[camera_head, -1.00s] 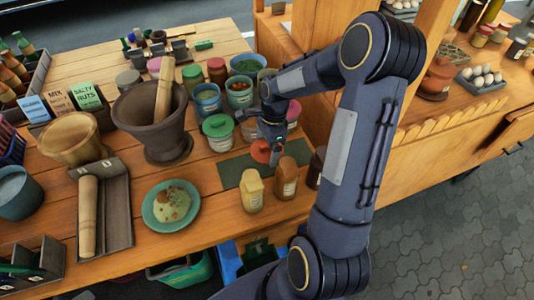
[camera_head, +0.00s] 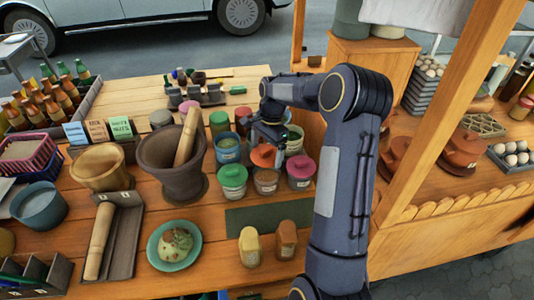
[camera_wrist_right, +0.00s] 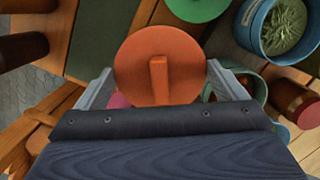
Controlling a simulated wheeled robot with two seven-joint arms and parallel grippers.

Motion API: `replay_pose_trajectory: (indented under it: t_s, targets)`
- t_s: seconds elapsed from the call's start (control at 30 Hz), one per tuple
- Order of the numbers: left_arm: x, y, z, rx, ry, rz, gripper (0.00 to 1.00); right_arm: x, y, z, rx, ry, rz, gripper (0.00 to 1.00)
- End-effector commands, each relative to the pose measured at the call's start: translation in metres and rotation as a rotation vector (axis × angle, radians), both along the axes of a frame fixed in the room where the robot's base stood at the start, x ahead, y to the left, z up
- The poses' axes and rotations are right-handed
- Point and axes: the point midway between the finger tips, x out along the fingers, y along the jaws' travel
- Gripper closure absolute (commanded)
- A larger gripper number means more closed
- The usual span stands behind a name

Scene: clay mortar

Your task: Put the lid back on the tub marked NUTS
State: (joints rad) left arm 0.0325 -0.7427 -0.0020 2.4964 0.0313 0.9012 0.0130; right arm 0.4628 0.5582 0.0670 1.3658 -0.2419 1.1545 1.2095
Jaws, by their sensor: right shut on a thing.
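My right gripper (camera_head: 266,143) points down in the head view and is shut on an orange-red lid (camera_head: 263,156). The right wrist view shows the round lid (camera_wrist_right: 185,52) with its raised bar handle, between the two fingers. The lid is over or just behind an open brown tub (camera_head: 266,184) with a pale label. I cannot tell whether it touches that tub's rim. The tub stands between a green-lidded tub (camera_head: 232,181) and a pink-lidded tub (camera_head: 301,171). The labels are too small to read, so NUTS cannot be made out. My left gripper is out of view.
A green mat (camera_head: 268,214) lies bare in front of the tubs, with two small shakers (camera_head: 249,247) before it. A stone mortar (camera_head: 170,160) stands to the left. A wooden post (camera_head: 440,120) rises at the right.

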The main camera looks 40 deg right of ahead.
Motion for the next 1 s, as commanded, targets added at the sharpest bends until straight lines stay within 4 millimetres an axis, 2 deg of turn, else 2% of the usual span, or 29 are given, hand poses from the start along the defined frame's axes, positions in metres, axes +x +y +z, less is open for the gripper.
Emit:
replay_pose_trajectory:
  t_s: [0.4, 0.6, 1.0]
  targets:
    - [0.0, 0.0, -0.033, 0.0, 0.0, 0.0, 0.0, -0.001, 0.0, -0.041, 0.001, 0.0, -0.003, 0.3]
    - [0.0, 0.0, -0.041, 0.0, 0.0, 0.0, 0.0, 0.0, 0.0, -0.055, 0.0, -0.001, -0.002, 0.3]
    - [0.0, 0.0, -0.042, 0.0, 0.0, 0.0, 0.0, 0.0, 0.0, -0.059, 0.0, 0.0, -0.002, 0.3]
